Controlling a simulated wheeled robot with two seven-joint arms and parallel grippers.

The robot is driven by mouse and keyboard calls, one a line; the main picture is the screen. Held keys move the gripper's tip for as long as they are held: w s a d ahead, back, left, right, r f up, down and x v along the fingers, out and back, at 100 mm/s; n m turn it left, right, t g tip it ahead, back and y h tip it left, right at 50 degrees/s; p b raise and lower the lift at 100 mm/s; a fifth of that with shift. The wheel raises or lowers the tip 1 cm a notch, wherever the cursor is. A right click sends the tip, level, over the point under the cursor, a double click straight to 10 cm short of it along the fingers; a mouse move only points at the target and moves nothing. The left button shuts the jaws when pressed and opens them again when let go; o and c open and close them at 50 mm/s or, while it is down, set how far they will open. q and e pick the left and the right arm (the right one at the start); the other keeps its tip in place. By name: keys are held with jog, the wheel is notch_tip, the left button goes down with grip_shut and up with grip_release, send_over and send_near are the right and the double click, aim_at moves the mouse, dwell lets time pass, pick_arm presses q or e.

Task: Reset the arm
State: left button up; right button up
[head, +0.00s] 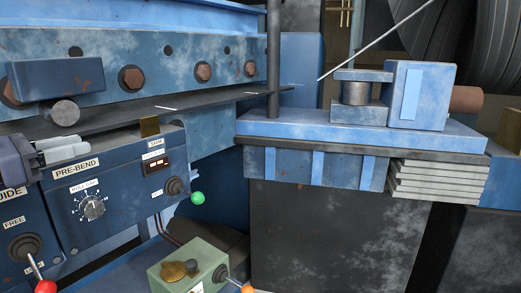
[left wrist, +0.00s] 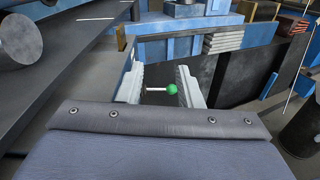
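My left gripper (head: 62,148) comes in at the left edge of the head view, in front of the blue pre-bend panel (head: 110,190). In the left wrist view its two pale fingers (left wrist: 160,88) stand apart with nothing held between them. A green-knobbed lever (head: 198,197) sticks out from the right side of the panel, well to the right of the gripper. The green knob (left wrist: 173,89) shows through the gap between the fingers in the left wrist view, beyond the fingertips. My right gripper is not in view.
A red-knobbed lever (head: 46,286) is below the gripper. A green box (head: 188,266) with an orange-knobbed lever stands lower down. A dark metal strip (head: 170,107) runs just above the gripper. A blue machine ledge (head: 350,132) and stacked plates (head: 437,180) are at right.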

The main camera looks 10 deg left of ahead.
pick_arm(q)
jog(key=s+d+f+m+g, duration=0.2)
jog(key=d+f+m+g, duration=0.1)
jog(key=d+f+m, duration=0.5)
jog(key=s+d+f+m+g, duration=0.35)
jog(key=d+f, duration=0.25)
jog(key=f, duration=0.3)
jog(key=s+d+f+m+g+y, duration=0.1)
jog(key=s+d+f+m+y, duration=0.1)
jog(key=s+f+m, duration=0.3)
jog(key=s+d+f+m+g+y, duration=0.2)
jog(key=s+d+f+m, duration=0.2)
jog(key=f+m, duration=0.7)
notch_tip(320, 180, down, 2)
jog(key=shift+s+d+f, duration=0.1)
jog(key=shift+s+d, duration=0.3)
jog(key=shift+s, duration=0.1)
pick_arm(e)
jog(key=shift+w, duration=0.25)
